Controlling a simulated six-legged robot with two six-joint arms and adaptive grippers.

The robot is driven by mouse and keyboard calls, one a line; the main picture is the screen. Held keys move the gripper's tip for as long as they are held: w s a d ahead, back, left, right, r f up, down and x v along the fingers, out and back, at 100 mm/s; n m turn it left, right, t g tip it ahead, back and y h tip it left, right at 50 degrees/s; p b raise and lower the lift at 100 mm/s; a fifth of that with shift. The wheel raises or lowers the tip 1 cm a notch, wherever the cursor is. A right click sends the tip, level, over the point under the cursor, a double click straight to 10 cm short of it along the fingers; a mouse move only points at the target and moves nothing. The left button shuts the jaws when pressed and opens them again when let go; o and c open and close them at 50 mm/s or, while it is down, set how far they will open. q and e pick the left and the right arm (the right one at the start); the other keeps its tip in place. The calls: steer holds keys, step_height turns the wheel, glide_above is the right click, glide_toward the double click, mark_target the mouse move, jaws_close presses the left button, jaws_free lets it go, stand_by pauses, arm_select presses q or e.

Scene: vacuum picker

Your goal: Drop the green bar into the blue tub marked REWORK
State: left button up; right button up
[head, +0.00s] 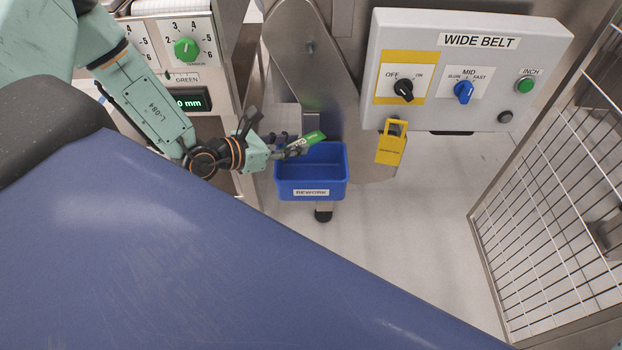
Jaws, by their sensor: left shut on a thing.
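The green bar (309,139) is held in my left gripper (297,146), whose jaws are shut on its near end. The bar is tilted, its free end pointing right and up. It shows over the back left part of the blue tub (338,186), which has a white label reading REWORK on its front. The part of the tub's inside that I can see looks empty. The gripper covers some of the tub's back left rim. My right gripper is not in view.
A grey WIDE BELT control box (545,50) with knobs stands at the upper right, a yellow padlock-shaped tag (390,150) hanging below it. A wire mesh guard (560,190) closes the right side. A wide blue belt (180,270) fills the lower left.

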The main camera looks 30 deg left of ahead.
arm_select(q)
steer(key=o, duration=1.1)
steer(key=shift+o, duration=0.2)
steer(key=shift+r+p, duration=0.7)
steer(key=shift+p, duration=0.05)
steer(key=r+p, duration=0.1)
steer(key=r, duration=0.1)
steer(key=r+p, duration=0.3)
steer(key=p, duration=0.1)
steer(key=shift+d+r, duration=0.25)
steer(key=shift+r, duration=0.15)
steer(key=s+d+r+m+g+h+p, duration=0.2)
steer(key=d+r+p, duration=0.4)
steer(key=r, duration=0.5)
steer(key=s+d+r+m+g+h+p, duration=0.2)
steer(key=d+r+p, duration=0.4)
steer(key=r, duration=0.5)
steer(key=shift+s+d+r+m+h+p, duration=0.15)
steer(key=shift+s+r+m+h+p, duration=0.1)
steer(key=shift+m+h+p, duration=0.45)
steer(key=shift+w, duration=0.1)
